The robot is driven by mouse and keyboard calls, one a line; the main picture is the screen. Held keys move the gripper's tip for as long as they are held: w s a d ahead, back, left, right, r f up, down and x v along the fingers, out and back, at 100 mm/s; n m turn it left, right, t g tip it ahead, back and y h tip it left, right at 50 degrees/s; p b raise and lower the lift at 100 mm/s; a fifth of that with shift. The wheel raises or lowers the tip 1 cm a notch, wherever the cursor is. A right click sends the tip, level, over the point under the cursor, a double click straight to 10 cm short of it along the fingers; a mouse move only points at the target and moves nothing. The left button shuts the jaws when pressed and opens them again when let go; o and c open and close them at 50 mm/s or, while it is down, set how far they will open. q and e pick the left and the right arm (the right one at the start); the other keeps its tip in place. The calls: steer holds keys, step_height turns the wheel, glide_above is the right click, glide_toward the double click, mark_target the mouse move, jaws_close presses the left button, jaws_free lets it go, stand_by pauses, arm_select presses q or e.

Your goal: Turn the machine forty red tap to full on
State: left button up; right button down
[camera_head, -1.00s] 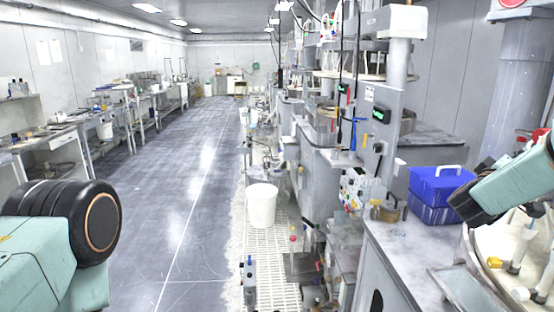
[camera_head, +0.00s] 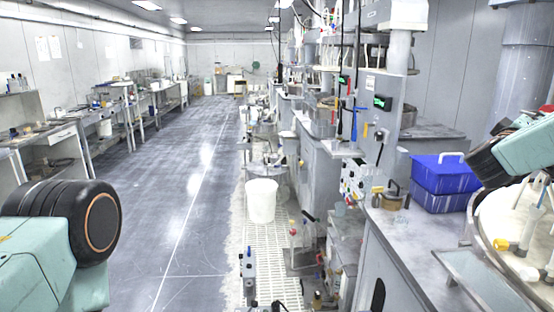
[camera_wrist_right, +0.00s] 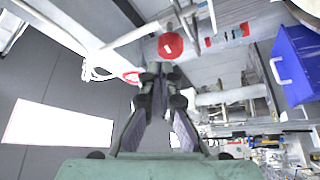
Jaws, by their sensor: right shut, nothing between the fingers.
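In the right wrist view my right gripper (camera_wrist_right: 155,76) is shut and empty, its two fingers meeting at the tips. A round red piece (camera_wrist_right: 170,45) shows just beyond and above the fingertips, with a gap that I cannot judge. A smaller red piece (camera_wrist_right: 132,77) lies left of the tips. I cannot tell which of them, if either, is the machine forty red tap; no machine number is readable. In the head view my right arm enters at the right edge and its fingers are not clearly seen. Only my left arm's link shows at the lower left; its gripper is out of view.
A blue box (camera_head: 444,183) with a white handle stands on the grey bench right of centre. Beside it is a round platen (camera_head: 520,225) with white and yellow fittings. A white bucket (camera_head: 261,200) stands on the floor grating. The aisle (camera_head: 190,180) to the left is clear.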

steer(key=shift+w+d+p, duration=0.15)
steer(key=shift+d+p, duration=0.25)
steer(key=shift+d, duration=1.05)
steer(key=shift+w+d+p, duration=0.1)
steer(key=shift+d+p, duration=0.25)
steer(key=shift+d, duration=1.1)
steer(key=shift+w, duration=0.25)
steer(key=shift+r+p, duration=0.1)
steer(key=shift+p, duration=0.2)
steer(key=shift+w+a+f+p, duration=0.1)
steer(key=shift+w+f+p, duration=0.15)
steer(key=shift+f+p, duration=0.45)
steer(key=shift+w+f+p, duration=0.2)
steer(key=shift+f+p, duration=0.05)
steer(key=shift+p, duration=0.85)
steer(key=shift+w+f, duration=0.15)
steer(key=shift+w, duration=0.1)
steer(key=shift+f, duration=0.1)
